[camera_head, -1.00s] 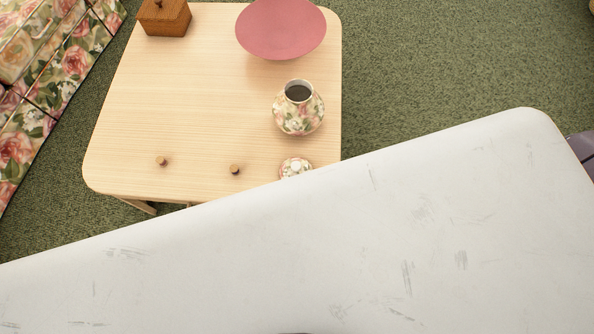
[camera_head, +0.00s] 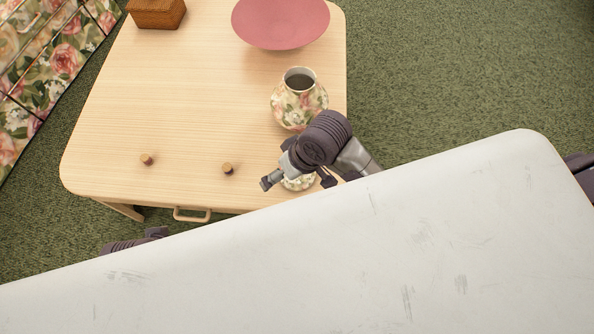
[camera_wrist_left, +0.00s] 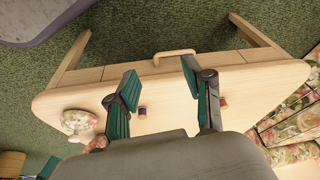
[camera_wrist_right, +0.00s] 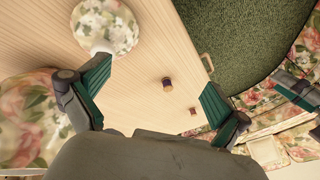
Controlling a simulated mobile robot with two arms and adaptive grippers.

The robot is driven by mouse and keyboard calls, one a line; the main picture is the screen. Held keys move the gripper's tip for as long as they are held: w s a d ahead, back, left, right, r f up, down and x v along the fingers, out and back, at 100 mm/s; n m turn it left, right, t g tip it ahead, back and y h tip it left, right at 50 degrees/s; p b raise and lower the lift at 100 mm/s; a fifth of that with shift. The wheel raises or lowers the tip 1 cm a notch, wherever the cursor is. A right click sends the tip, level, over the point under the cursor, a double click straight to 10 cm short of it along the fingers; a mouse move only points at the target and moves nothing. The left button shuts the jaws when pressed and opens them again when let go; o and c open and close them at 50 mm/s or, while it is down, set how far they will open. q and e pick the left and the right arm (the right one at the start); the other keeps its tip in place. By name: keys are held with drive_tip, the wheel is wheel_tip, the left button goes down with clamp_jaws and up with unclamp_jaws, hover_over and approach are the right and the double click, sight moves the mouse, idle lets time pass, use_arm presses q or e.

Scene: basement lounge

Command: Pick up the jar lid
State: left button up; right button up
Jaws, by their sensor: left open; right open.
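The jar lid (camera_head: 298,185) is floral with a white knob and lies on the wooden table (camera_head: 190,110) near its front right corner. The open right gripper (camera_head: 297,178) is over it, its fingers on either side in the head view and partly hiding it. In the right wrist view the lid (camera_wrist_right: 103,20) shows at the upper left, by the left fingertip and not centred between the fingers. Contact cannot be told. The floral jar (camera_head: 299,100) stands open and upright behind the lid. The left gripper (camera_wrist_left: 160,70) is open and empty at the table's front edge.
Two small cork-like pieces (camera_head: 146,159) (camera_head: 228,168) stand on the table. A pink bowl (camera_head: 281,22) and a wicker box (camera_head: 156,12) are at the back. A handle (camera_head: 192,215) juts from the table's front. The table's middle is clear. A white surface covers the head view's lower part.

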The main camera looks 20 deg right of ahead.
sight(303, 182)
drive_tip(key=w+d+r+m+g+h, duration=0.1)
drive_tip(key=w+d+r+g+h, duration=0.3)
drive_tip(key=w, duration=0.3)
drive_tip(key=f+b, duration=0.1)
drive_tip(key=f, duration=0.4)
drive_tip(key=s+f+b, duration=0.1)
drive_tip(key=f, duration=0.1)
drive_tip(key=shift+d+f+b, duration=0.15)
drive_tip(key=shift+f+b, duration=0.15)
drive_tip(key=shift+b, duration=0.05)
drive_tip(key=shift+s+f, duration=0.2)
drive_tip(key=shift+f, duration=0.5)
drive_tip(key=f+b, duration=0.1)
drive_tip(key=f, duration=0.1)
drive_tip(key=s+f+b, duration=0.1)
drive_tip(key=f, duration=0.1)
drive_tip(key=shift+d+f+b, duration=0.15)
drive_tip(key=shift+f+b, duration=0.1)
drive_tip(key=shift+b, duration=0.05)
drive_tip(key=shift+s+f, duration=0.1)
use_arm(q)
drive_tip(key=w+d+r+t+h, duration=0.1)
drive_tip(key=w+d+r+t, duration=0.2)
drive_tip(key=w, duration=0.6)
wheel_tip(303, 182, up, 3)
drive_tip(key=t, duration=0.3)
drive_tip(key=shift+f+h, duration=0.15)
drive_tip(key=shift+h, duration=0.15)
